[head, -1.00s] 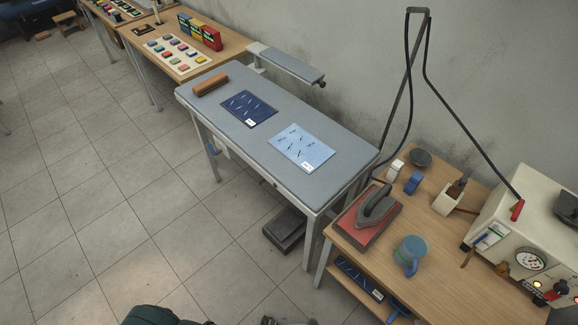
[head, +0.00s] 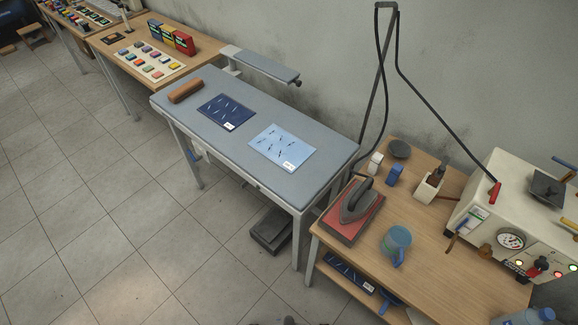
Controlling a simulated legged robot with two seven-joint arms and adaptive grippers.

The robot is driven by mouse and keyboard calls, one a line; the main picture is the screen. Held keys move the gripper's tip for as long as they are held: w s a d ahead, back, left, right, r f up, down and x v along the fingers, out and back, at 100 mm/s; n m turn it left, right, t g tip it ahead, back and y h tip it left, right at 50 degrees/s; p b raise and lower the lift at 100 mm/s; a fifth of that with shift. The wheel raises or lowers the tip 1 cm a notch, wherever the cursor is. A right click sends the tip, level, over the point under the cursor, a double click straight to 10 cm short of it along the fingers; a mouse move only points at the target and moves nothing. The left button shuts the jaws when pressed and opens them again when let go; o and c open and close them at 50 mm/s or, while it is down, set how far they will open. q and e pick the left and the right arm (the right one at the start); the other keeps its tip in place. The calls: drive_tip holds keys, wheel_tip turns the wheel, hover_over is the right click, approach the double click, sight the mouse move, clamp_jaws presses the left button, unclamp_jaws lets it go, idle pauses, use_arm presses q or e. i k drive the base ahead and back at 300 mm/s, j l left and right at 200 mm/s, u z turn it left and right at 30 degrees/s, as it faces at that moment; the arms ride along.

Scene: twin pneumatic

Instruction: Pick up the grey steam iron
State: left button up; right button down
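The grey steam iron (head: 358,203) rests on a red pad (head: 341,226) at the left end of the wooden table on the right. Its dark handle is on top, and a black hose runs from near it up to a tall stand. Neither of my grippers can be made out; only a small dark shape shows at the bottom edge.
The grey ironing table (head: 225,148) stands to the left with two patterned cloths. Tall hose stand (head: 378,90) rises behind. Floor at left is clear.

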sight(358, 198)
drive_tip(key=k+l+u, duration=0.15)
drive_tip(key=l+u, duration=0.15)
drive_tip(key=l, duration=0.15)
drive_tip(key=k+l+u, duration=0.6)
drive_tip(key=l, duration=0.15)
drive_tip(key=i+l, duration=0.05)
drive_tip(key=i, duration=0.05)
